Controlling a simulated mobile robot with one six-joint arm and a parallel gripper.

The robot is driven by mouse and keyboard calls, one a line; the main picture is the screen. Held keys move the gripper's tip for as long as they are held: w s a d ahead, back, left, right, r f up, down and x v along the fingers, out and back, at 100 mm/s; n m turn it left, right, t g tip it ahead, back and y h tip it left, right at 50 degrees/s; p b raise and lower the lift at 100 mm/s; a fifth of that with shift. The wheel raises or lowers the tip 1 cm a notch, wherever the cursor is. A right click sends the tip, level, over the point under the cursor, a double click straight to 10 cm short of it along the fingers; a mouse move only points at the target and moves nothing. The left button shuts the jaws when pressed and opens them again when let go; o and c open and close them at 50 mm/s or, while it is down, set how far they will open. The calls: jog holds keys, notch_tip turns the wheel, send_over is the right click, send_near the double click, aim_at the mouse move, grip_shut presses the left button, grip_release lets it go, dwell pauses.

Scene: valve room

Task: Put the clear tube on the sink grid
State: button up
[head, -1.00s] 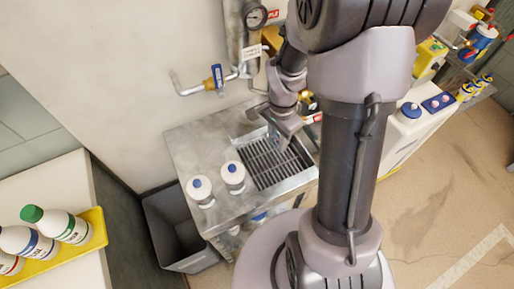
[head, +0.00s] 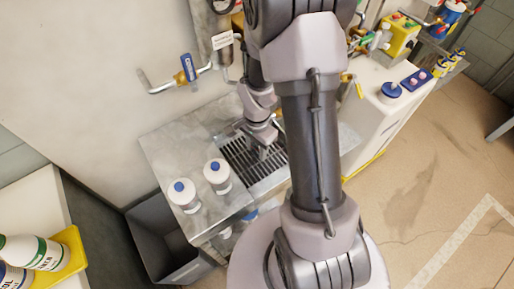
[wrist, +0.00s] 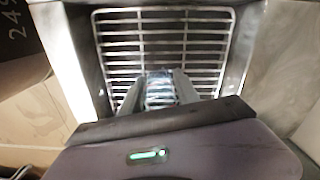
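The sink grid (head: 236,153) is a dark slatted metal rack set in the steel counter, left of my upright arm in the head view. In the wrist view the grid (wrist: 205,41) fills the upper middle as bright bars. My gripper (wrist: 160,78) points down over the grid, with one finger on each side of the clear tube (wrist: 160,91). The tube is see-through and bluish, and both fingers appear to touch it. In the head view my gripper (head: 265,150) is over the grid, and the tube is hard to make out. The gap between tube and grid cannot be judged.
Two white bottles with blue caps (head: 183,195) (head: 217,175) stand on the steel counter (head: 170,147) left of the grid. A pipe with a blue-handled valve (head: 188,67) sticks out of the wall behind. A grey bin (head: 165,245) stands below the counter's left side.

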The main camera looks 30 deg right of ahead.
jog(key=shift+o, duration=1.2)
jog(key=a+r+n+t+p, duration=0.1)
jog(key=a+r+n+p, duration=0.15)
jog(key=r, duration=0.85)
jog(key=a+r+n+t+p, duration=0.1)
jog(key=a+r+p, duration=0.2)
jog(key=r, duration=0.9)
jog(key=s+a+r+n+t+y, duration=0.2)
jog(key=s+a+r+n+t, duration=0.1)
jog(key=s+a+r+n, duration=0.4)
jog(key=s+a+r, duration=0.2)
jog(key=s+r, duration=0.1)
jog(key=s, duration=0.1)
jog(key=shift+s+r+t, duration=0.15)
jog(key=shift+r+t, duration=0.25)
